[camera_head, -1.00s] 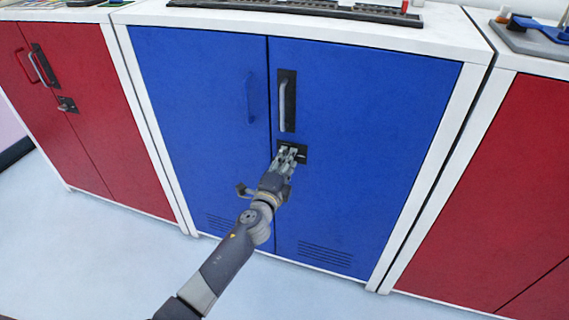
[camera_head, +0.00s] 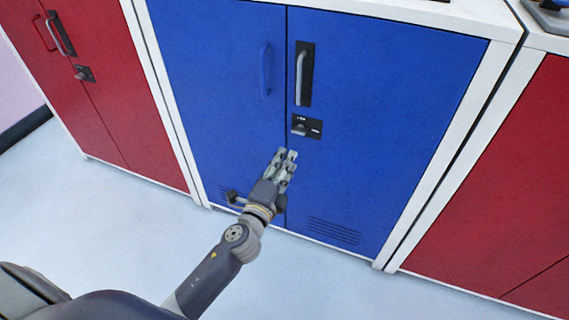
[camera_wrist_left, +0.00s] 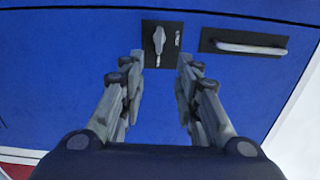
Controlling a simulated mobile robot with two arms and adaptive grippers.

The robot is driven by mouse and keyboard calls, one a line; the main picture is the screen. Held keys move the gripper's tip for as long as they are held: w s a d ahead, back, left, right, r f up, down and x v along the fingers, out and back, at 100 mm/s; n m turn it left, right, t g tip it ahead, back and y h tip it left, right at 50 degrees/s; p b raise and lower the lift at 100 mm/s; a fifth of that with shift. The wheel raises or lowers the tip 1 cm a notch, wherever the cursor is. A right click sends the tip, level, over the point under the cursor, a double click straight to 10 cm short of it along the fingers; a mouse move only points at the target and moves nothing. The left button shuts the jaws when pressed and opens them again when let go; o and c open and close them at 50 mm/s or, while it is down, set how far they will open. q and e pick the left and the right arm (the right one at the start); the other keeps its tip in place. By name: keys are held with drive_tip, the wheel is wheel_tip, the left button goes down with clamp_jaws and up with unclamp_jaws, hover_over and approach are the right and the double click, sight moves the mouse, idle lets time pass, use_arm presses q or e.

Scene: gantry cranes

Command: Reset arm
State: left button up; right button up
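My left gripper (camera_head: 284,157) is in front of the blue cabinet's doors, below the lock plate, and holds nothing. In the left wrist view its two fingers (camera_wrist_left: 160,62) stand apart with a clear gap between them. The lock plate with its small grey knob (camera_head: 303,127) is fully in sight on the right blue door. In the wrist view the lock knob (camera_wrist_left: 159,40) shows just beyond and between the fingertips, not gripped. My right gripper is in neither view.
The blue cabinet (camera_head: 400,110) is closed, with a grey handle (camera_head: 301,76) on its right door. Red cabinets stand at left (camera_head: 105,120) and right (camera_head: 500,190). Pale floor (camera_head: 120,220) in front is clear.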

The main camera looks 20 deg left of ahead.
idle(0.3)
